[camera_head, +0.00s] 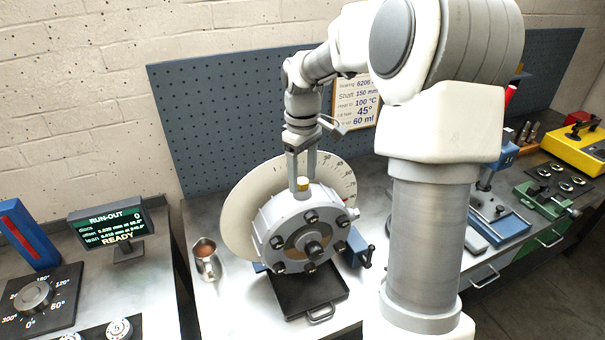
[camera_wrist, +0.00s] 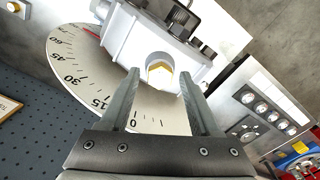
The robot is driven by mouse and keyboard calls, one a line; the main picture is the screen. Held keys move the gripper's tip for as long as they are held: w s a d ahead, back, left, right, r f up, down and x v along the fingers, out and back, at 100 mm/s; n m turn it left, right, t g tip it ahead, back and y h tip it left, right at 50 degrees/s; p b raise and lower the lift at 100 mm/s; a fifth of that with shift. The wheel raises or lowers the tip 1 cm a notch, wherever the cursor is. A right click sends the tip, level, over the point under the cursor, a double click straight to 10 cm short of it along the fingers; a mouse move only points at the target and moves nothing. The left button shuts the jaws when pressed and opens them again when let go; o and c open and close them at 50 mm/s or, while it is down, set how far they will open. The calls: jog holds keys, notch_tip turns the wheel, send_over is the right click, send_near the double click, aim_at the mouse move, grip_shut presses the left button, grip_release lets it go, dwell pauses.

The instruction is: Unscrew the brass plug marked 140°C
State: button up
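The brass plug (camera_head: 303,184) sits in the top of a round grey bolted housing (camera_head: 283,222). In the wrist view the plug (camera_wrist: 160,71) shows as a yellow hexagon in a white recess. No 140°C marking can be read on it. My gripper (camera_head: 302,180) points down at the top of the housing. In the wrist view its two fingers (camera_wrist: 160,78) are spread, one each side of the plug, with a visible gap to it. It holds nothing. How far the tips are above the plug is unclear.
A pale graduated disc (camera_head: 236,215) stands behind the housing. A black tray (camera_head: 322,294) lies below it and a metal cup (camera_head: 206,262) stands to the left. A blue clamp (camera_head: 357,249) is at the right. A board (camera_head: 364,100) with printed values hangs on the pegboard behind.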

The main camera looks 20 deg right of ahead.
grip_shut()
jog(key=shift+r+n+p, duration=0.15)
jog(key=shift+n+p, duration=0.35)
jog(key=shift+n, duration=0.2)
jog(key=shift+n+p, duration=0.6)
jog(key=shift+n, duration=2.4)
jog(key=n, duration=1.1)
